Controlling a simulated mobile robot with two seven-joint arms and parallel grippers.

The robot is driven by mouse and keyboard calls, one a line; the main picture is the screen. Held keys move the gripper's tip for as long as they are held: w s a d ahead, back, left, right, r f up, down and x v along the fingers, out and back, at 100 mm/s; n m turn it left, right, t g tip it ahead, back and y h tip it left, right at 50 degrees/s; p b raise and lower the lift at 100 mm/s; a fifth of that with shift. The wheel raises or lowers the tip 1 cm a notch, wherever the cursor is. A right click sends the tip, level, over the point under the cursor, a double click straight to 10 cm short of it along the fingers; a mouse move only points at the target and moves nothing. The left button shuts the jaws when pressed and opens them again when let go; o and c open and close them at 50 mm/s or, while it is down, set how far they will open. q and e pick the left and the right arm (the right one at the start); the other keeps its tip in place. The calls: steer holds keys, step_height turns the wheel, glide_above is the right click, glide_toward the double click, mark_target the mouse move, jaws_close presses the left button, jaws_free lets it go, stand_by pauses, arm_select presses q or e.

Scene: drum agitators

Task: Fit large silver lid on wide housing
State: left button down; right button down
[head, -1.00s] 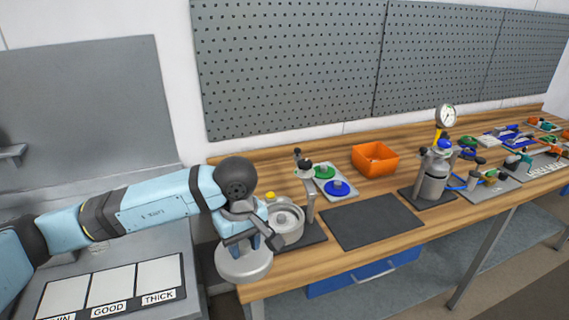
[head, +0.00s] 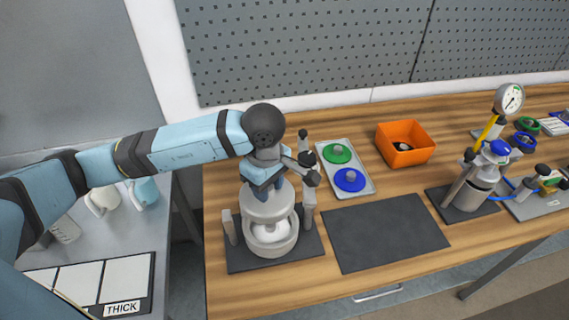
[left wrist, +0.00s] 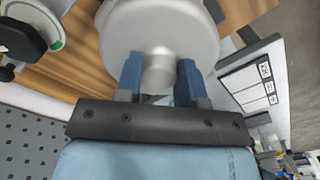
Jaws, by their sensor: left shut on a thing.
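My left gripper (head: 268,182) is shut on the knob of the large silver lid (head: 266,205). In the left wrist view the two blue fingers (left wrist: 160,80) close on the lid's knob and the lid's disc (left wrist: 158,25) fills the top. The lid is above the wide housing (head: 270,238), over its back part; the housing's open front and pale inside show below the lid's edge. A gap shows at the front; I cannot tell whether the lid touches the back rim. The housing stands on a dark base plate with upright posts beside it. My right gripper is not in view.
A grey tray (head: 358,186) holds a green lid (head: 337,153) and a blue lid (head: 350,180). An orange bin (head: 405,143), a bare dark mat (head: 385,232) and a gauge-topped vessel (head: 482,178) stand to the right. A post with a black knob is close beside the gripper.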

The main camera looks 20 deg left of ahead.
mark_target(270, 204)
arm_select(q)
steer(key=shift+w+f, duration=0.2)
steer(key=shift+f, duration=0.25)
steer(key=shift+s+f, duration=0.15)
steer(key=shift+f, duration=0.15)
step_height(270, 204, down, 2)
step_height(270, 204, down, 3)
steer(key=b, duration=0.3)
steer(key=shift+f, duration=0.1)
steer(key=shift+f+b, duration=0.85)
steer(key=shift+b, duration=0.25)
steer(key=shift+d+b, duration=0.1)
steer(key=shift+b, duration=0.25)
steer(key=shift+f, duration=0.15)
